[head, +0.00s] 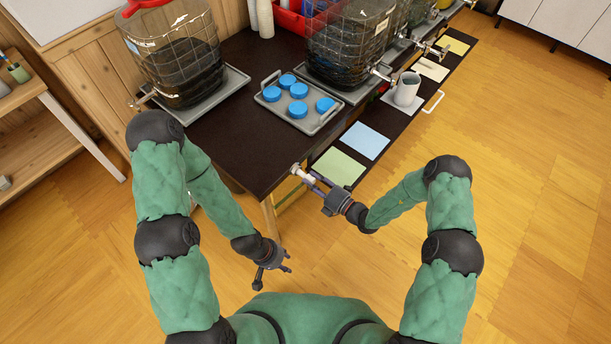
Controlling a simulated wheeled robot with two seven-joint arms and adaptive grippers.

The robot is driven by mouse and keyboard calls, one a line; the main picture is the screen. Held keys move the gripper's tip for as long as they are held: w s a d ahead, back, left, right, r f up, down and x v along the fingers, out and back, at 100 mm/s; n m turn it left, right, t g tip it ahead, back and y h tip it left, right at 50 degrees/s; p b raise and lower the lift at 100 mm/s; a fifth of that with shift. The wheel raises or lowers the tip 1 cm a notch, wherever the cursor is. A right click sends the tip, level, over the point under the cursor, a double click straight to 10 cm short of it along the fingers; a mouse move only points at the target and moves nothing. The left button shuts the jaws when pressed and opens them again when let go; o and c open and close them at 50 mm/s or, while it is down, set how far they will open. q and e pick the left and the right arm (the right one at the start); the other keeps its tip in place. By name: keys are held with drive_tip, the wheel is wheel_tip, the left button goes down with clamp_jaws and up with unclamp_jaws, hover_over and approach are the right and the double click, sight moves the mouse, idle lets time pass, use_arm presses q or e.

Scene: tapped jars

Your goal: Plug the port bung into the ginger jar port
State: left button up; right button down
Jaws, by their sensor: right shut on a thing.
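My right gripper (312,182) is shut on a small pale cylindrical piece (297,170) with a metallic look, at the table's front edge. I cannot tell for sure whether this piece is the port bung. My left gripper (273,278) is open and empty, low in front of the table. A large ribbed glass jar (175,55) with dark contents stands at the left, its tap pointing left. Another dark-filled jar (350,45) stands at the back right with a metal tap (382,74). Labels are too small to tell which is the ginger jar.
A grey tray (273,79) with several blue round caps (299,90) lies between the jars. A grey mug (407,88) stands near the right edge. Coloured cards, green (338,166) and blue (365,140), lie along that edge. The dark tabletop (235,140) is clear at front left.

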drive_tip(key=c, duration=1.6)
unclamp_jaws()
clamp_jaws()
drive_tip(key=shift+s+d, duration=0.25)
drive_tip(key=shift+d, duration=0.15)
drive_tip(key=shift+p+v, duration=0.35)
drive_tip(key=shift+v, duration=0.65)
drive_tip(key=shift+v, duration=1.1)
drive_tip(key=shift+p+v, duration=0.55)
drive_tip(key=shift+v, duration=1.5)
